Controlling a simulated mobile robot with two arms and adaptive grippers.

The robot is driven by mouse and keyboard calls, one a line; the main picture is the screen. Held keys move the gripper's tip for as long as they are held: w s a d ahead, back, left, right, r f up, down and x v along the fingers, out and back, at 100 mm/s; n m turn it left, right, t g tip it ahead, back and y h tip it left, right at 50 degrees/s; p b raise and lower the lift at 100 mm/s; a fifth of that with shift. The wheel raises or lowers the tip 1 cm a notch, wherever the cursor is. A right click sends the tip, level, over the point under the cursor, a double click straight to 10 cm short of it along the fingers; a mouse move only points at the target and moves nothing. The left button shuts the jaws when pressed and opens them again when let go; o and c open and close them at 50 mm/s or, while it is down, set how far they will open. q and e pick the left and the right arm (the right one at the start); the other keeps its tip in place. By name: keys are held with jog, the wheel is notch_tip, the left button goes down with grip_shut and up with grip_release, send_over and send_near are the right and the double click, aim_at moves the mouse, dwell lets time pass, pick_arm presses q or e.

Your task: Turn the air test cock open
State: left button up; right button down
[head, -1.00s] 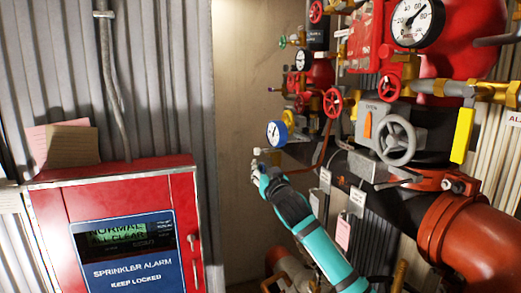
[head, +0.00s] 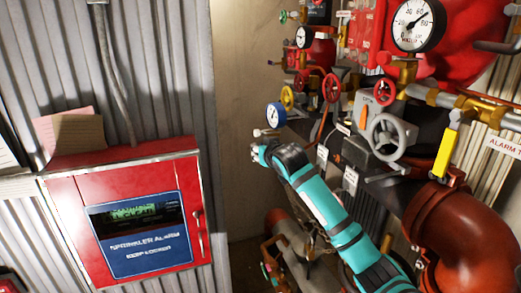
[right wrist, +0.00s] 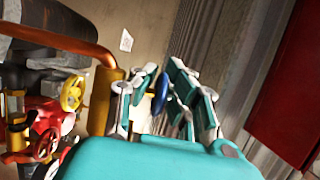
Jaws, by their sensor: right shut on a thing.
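A small dark blue piece (right wrist: 178,104) shows between the fingers, probably the handle of the air test cock. The fingers hide most of it, so its angle is unclear. A brass fitting (right wrist: 104,100) on a copper pipe stands beside the fingers. My left gripper is in neither current view.
A red sprinkler alarm box (head: 75,215) hangs on the corrugated wall at left. At right are red and yellow handwheels, a grey handwheel (head: 390,137), a yellow lever (head: 446,153), a large gauge (head: 418,25) and thick red pipe (head: 445,215). Bare wall lies behind the gripper.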

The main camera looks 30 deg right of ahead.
jog(key=c, duration=1.6)
grip_release()
jog(key=shift+s, duration=0.1)
jog(key=v, duration=1.1)
jog(key=shift+s+r, duration=0.2)
jog(key=shift+s, duration=0.15)
